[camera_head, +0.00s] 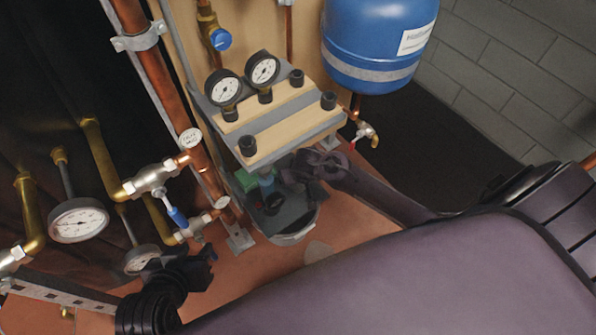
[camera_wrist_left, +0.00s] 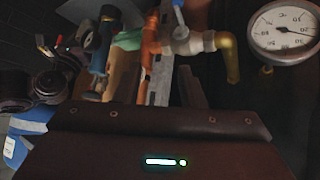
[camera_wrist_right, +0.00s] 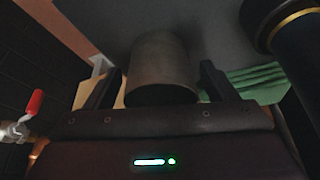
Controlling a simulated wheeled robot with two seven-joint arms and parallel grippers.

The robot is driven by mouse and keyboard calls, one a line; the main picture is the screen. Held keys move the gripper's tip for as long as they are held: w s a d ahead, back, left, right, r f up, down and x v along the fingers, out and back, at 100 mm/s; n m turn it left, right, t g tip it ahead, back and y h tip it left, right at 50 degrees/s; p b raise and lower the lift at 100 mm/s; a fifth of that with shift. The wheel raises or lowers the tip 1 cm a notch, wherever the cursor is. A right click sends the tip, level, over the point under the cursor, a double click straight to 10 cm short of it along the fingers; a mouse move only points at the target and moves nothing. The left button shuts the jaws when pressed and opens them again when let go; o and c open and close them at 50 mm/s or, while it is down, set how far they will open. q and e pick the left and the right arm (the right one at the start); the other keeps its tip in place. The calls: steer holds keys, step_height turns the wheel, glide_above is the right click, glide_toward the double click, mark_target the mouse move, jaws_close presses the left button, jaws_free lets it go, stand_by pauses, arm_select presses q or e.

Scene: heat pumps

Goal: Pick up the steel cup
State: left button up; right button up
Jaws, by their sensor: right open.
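The steel cup (camera_wrist_right: 162,70) shows as a dull grey cylinder in the middle of the right wrist view. My right gripper (camera_wrist_right: 161,85) is open, with one finger on each side of the cup and gaps visible beside it. In the head view my right gripper (camera_head: 302,172) is beside the grey lower shelf, under the gauge board; I cannot make out the cup there. My left gripper (camera_head: 205,262) is open and empty near the lower left pipes and gauges, well away from the cup.
The gauge board (camera_head: 270,110) overhangs the grey shelf (camera_head: 290,232). A green cloth-like item (camera_wrist_right: 255,82) and a dark cylinder (camera_wrist_right: 295,30) are close right of the cup. A red-handled valve (camera_wrist_right: 25,112) is at left. A blue tank (camera_head: 375,40) hangs behind.

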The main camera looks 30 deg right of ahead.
steer(key=c, duration=1.1)
steer(key=shift+o, duration=0.2)
